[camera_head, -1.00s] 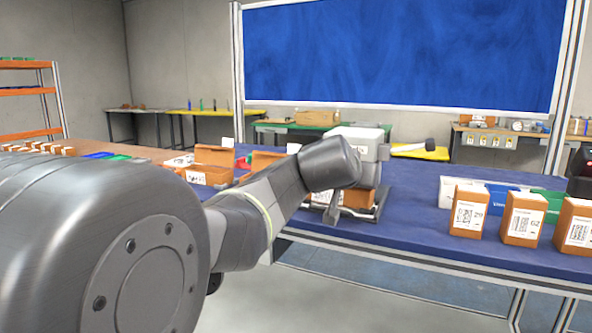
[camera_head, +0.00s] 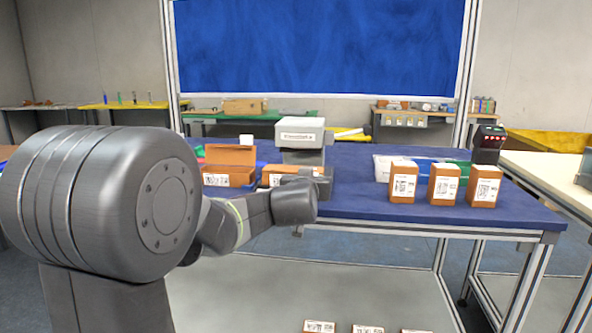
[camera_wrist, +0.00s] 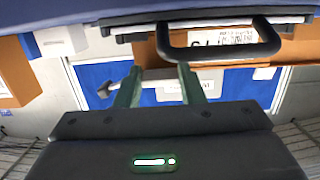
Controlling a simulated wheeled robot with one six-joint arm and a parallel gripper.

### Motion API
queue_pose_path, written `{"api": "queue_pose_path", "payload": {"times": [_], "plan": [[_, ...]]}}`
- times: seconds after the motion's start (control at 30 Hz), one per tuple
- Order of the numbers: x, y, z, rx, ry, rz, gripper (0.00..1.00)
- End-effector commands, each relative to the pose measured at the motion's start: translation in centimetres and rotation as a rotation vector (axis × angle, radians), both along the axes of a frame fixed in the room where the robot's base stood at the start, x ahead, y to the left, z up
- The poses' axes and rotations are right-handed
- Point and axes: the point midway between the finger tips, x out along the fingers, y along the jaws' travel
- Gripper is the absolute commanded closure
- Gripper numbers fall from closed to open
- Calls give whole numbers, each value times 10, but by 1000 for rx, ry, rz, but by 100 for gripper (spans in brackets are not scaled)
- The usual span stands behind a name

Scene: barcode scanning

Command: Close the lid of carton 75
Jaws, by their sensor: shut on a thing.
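My gripper (camera_wrist: 158,72) shows in the wrist view, its two green-grey fingers set apart on something between them that I cannot make out clearly. In the head view an orange carton (camera_head: 270,169) sits below a white-topped machine, partly hidden by my arm. Left of it, another orange carton (camera_head: 213,169) has its lid (camera_head: 230,155) raised. I cannot read 75 on any carton.
Several upright labelled cartons (camera_head: 403,168) stand on the blue table's right part, with a white bin (camera_head: 382,160) behind. A dark device with red lights (camera_head: 488,142) stands at the right end. The blue table top (camera_head: 345,190) is clear in the middle.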

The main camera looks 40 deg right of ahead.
Motion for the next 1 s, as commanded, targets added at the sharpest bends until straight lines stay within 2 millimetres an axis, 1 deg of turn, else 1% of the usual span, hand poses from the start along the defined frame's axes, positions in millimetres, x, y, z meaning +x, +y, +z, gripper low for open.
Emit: {"api": "queue_pose_path", "payload": {"times": [0.03,0.3,0.93,0.97,1.0], "plan": [[-1,-2,-7,4,3,-2,100],[-1,-3,-16,1,1,-2,100],[-1,-4,-20,6,3,-3,100],[-1,-4,-20,6,3,-3,59],[-1,-4,-20,5,3,-2,51]]}}
